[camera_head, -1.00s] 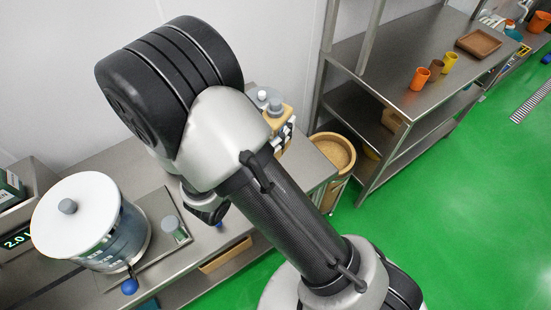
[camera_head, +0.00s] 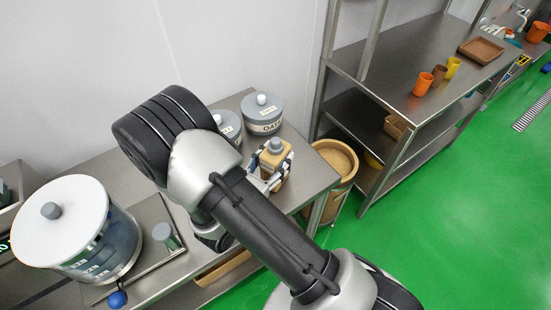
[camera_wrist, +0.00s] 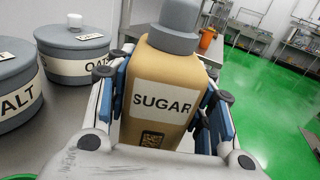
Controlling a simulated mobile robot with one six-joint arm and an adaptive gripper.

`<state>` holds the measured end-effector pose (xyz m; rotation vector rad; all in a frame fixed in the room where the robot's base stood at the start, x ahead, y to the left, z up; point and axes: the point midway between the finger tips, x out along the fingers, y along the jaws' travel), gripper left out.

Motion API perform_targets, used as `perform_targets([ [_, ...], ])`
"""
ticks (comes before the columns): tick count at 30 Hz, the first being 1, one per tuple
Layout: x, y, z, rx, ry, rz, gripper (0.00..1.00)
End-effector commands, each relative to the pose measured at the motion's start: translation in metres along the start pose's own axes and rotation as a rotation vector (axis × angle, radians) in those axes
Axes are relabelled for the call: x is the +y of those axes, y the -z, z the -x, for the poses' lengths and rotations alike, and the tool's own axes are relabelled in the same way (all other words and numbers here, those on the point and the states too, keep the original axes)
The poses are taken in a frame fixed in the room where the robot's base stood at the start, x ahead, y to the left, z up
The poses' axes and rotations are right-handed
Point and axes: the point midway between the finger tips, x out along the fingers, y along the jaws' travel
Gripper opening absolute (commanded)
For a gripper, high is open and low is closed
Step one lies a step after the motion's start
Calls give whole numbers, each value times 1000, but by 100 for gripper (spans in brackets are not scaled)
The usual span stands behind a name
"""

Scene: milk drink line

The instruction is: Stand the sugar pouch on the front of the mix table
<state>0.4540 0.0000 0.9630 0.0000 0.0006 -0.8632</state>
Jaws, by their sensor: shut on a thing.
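The sugar pouch (camera_wrist: 160,97) is tan with a grey cap and a white SUGAR label. It is upright between the fingers of my gripper (camera_wrist: 165,110) in the wrist view, which are shut on its sides. In the head view the pouch (camera_head: 275,160) shows at the right end of the steel mix table (camera_head: 318,178), near its front edge, with my gripper (camera_head: 268,180) around its lower part. I cannot tell whether its base touches the table top, since the fingers and my arm hide it.
Grey lidded tubs marked OATS (camera_head: 263,115) and MALT (camera_wrist: 12,90) stand behind and left of the pouch. A large white-lidded vessel (camera_head: 75,225) stands at the table's left. A round tan bin (camera_head: 340,160) is beside the right end. Steel shelving (camera_head: 400,60) stands farther right.

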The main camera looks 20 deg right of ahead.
Motion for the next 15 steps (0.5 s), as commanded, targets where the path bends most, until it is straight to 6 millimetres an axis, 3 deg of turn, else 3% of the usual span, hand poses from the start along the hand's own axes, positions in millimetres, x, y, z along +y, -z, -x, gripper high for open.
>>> perform_targets([
  [7, 0, 2, 0, -2, 0, 0, 4],
  [8, 0, 2, 0, 0, 0, 0, 50],
  [15, 0, 1, 0, 0, 0, 0, 66],
])
